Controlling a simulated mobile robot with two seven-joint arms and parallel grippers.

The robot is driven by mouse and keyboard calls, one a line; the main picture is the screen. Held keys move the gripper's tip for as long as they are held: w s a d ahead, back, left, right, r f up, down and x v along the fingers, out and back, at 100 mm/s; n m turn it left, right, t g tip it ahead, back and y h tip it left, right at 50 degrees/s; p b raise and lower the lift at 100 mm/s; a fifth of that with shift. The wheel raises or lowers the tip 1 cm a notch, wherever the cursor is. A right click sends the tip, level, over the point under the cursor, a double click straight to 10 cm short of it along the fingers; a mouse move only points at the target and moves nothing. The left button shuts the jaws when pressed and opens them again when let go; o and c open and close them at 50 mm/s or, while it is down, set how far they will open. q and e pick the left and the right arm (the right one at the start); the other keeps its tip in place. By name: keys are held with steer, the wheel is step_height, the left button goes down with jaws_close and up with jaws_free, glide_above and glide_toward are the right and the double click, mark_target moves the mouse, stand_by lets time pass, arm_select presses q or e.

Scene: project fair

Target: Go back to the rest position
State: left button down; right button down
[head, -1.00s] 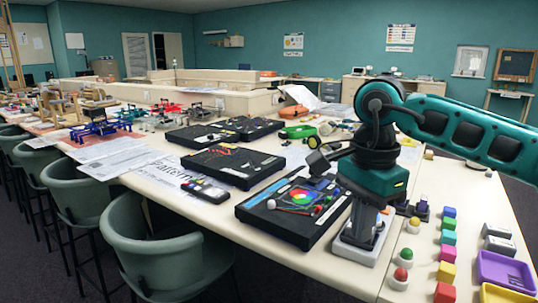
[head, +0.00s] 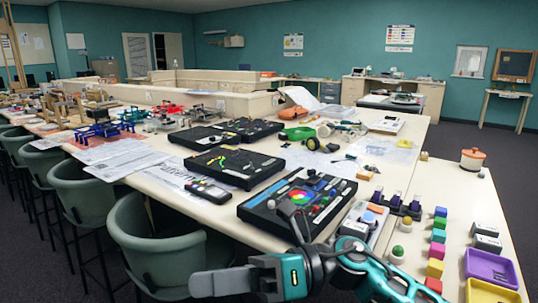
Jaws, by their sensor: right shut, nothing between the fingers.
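My right gripper (head: 212,282) is low in the head view, at the bottom edge left of the middle. Its grey fingers are together, point left and hold nothing. It is in front of the table's near edge, beside the green chair. My teal and black right arm runs from it toward the bottom right. My left gripper is not in view.
The long table (head: 330,172) holds black boards, among them one with a colour wheel (head: 298,205). Coloured blocks (head: 437,250), a purple tray (head: 490,268) and a yellow tray (head: 492,292) are at the right. A green chair (head: 160,250) stands at the near side.

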steer(key=w+d+f+m+t+h+p, duration=0.1)
steer(key=w+d+f+m+t+h, duration=0.3)
steer(key=m+t, duration=0.95)
steer(key=w+d+f+m+t+h+p, duration=0.1)
steer(key=w+d+f+m+t, duration=0.55)
steer(key=m, duration=1.25)
steer(key=s+d+f+m+g+h, duration=0.2)
steer(key=s+d+f+m+h, duration=0.3)
steer(key=f, duration=0.5)
steer(key=s+d+f+m+g+h, duration=0.2)
steer(key=s+d+f+m+h, duration=0.4)
steer(key=s+d+f+m, duration=0.3)
step_height(320, 180, down, 2)
steer(key=s, duration=0.2)
steer(key=shift+s+f+p, duration=0.2)
steer(key=shift+s+p, duration=0.1)
